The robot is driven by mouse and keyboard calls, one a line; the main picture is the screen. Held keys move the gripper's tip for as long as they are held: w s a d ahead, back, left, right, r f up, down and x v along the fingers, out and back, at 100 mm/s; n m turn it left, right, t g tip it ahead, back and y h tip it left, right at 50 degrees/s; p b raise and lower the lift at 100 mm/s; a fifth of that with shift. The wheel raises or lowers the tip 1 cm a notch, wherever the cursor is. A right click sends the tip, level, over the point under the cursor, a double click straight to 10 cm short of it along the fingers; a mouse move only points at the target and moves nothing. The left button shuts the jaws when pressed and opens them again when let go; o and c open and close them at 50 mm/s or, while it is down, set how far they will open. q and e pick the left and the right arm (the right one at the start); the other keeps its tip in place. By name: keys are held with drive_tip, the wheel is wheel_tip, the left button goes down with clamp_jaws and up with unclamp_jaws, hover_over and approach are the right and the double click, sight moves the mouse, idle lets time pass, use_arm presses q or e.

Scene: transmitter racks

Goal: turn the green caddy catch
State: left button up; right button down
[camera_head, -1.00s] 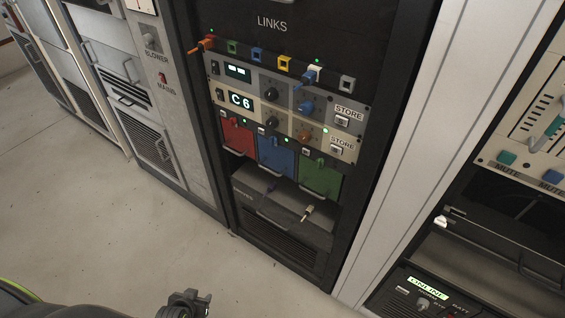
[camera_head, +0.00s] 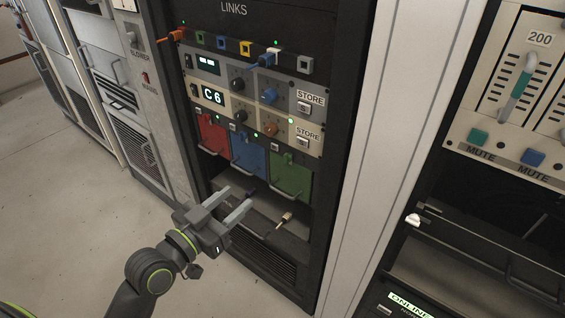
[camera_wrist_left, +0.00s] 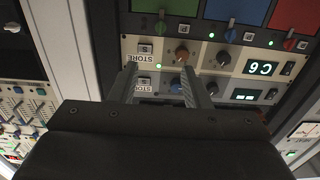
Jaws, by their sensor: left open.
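The green caddy (camera_head: 291,180) is the rightmost of three caddies in the rack, with a small green catch (camera_head: 288,157) near its top and a handle at its bottom. In the left wrist view, which is upside down, the green catch (camera_wrist_left: 160,22) shows at the top, on the green caddy (camera_wrist_left: 180,8). My left gripper (camera_head: 238,200) is open and empty, in front of the rack, below and left of the green caddy and apart from it. Its two fingers (camera_wrist_left: 158,70) also show in the left wrist view. My right gripper is out of view.
A red caddy (camera_head: 213,134) and a blue caddy (camera_head: 248,158) hang left of the green one. Panels with knobs and STORE buttons (camera_head: 303,138) sit just above. A shelf with a loose plug (camera_head: 285,218) lies below. Open floor (camera_head: 60,220) is at left.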

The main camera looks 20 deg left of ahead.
sight(285, 157)
use_arm(q)
drive_tip(key=x, duration=1.7)
drive_tip(key=shift+w+f, duration=0.1)
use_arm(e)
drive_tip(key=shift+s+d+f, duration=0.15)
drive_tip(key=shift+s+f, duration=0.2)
use_arm(q)
clamp_jaws()
drive_tip(key=shift+p, duration=0.3)
